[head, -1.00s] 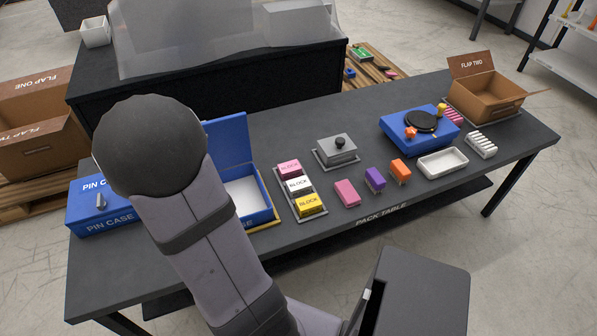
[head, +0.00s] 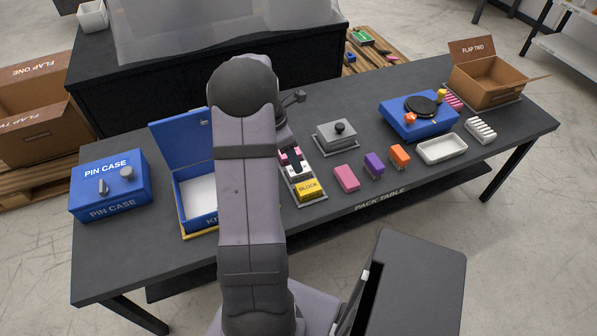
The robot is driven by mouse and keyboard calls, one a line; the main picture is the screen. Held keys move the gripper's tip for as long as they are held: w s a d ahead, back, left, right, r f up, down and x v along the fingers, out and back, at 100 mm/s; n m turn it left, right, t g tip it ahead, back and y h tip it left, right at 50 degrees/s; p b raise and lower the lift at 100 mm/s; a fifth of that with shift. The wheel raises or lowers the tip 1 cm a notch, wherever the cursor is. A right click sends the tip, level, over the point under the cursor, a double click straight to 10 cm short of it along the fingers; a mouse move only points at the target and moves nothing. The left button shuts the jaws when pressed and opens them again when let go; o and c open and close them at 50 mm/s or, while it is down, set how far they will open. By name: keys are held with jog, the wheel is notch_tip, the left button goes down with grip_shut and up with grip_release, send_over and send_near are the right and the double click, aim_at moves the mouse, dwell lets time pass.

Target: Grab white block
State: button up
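The white block (head: 293,173) sits in the middle of a grey tray (head: 316,202) on the pack table. A pink block is behind it and a yellow block (head: 308,188) is in front. My gripper (head: 294,162) points down over the tray, at or just above the white block, and partly covers the white and pink blocks. The fingers are small and dark here. I cannot tell whether they are open or touching the white block.
The open blue kit box (head: 182,153) is left of the tray, partly behind my arm. The closed pin case (head: 110,185) is further left. A grey lidded box (head: 335,137) and loose pink (head: 346,178), purple (head: 374,165) and orange (head: 400,155) blocks are to the right.

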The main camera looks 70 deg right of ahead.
jog(key=shift+x, duration=3.3)
jog(key=shift+c, duration=0.3)
jog(key=shift+r, duration=0.1)
jog(key=c, duration=1.3)
jog(key=shift+r, duration=0.1)
notch_tip(320, 180, up, 10)
